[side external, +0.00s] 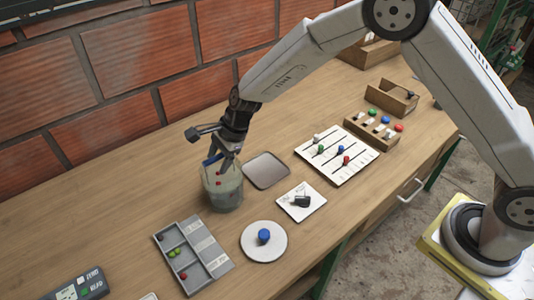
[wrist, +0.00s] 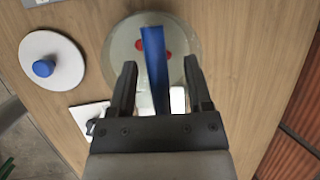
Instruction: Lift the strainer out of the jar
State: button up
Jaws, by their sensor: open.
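The jar (side external: 228,200) is a clear, greenish cylinder standing on the table near the wall; it also shows in the wrist view (wrist: 116,45). The strainer's blue handle (side external: 211,160) stands up at the jar's mouth. In the wrist view the blue handle (wrist: 154,60) runs between my two fingers, with a gap on each side. My gripper (wrist: 160,70) is open, pointing down just above the jar. Red balls (wrist: 140,45) show in the jar beside the handle. The strainer's lower part is hidden.
A grey tray (side external: 267,171) lies just right of the jar. A white disc with a blue knob (side external: 264,237), a white square with a black piece (side external: 302,201) and a grey compartment box (side external: 193,256) stand in front. The brick wall (side external: 125,60) is behind.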

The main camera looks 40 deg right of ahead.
jog(key=shift+w+a+f, duration=0.1)
jog(key=shift+a+f, duration=0.1)
jog(key=shift+f, duration=0.25)
grip_shut()
